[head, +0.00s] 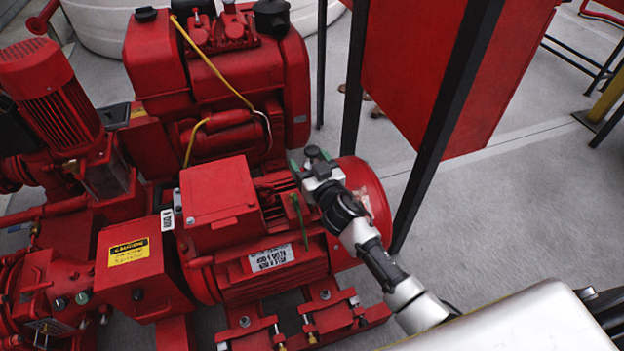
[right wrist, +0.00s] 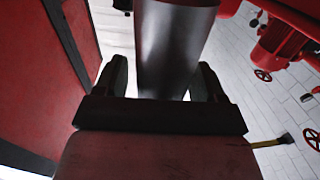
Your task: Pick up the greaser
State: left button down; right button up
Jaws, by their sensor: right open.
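I cannot pick out the greaser with certainty. In the right wrist view a smooth dark cylinder (right wrist: 174,45) stands between the two fingers of my right gripper (right wrist: 161,78). It runs out of the top of the picture, and I cannot tell whether it is the greaser or whether the fingers touch it. In the head view my right gripper (head: 298,184) is over the red motor (head: 240,240), near its rounded right end, with a gap between its fingers. My left gripper is not in view.
A red engine (head: 215,75) with a yellow rod stands behind the motor. A red panel (head: 420,60) on black posts stands to the right. A box with a yellow label (head: 128,252) is at the left. Grey floor (head: 500,215) is open at the right.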

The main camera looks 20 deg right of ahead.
jog(key=c, duration=1)
jog(key=shift+c, duration=0.8)
jog(key=shift+r, duration=0.1)
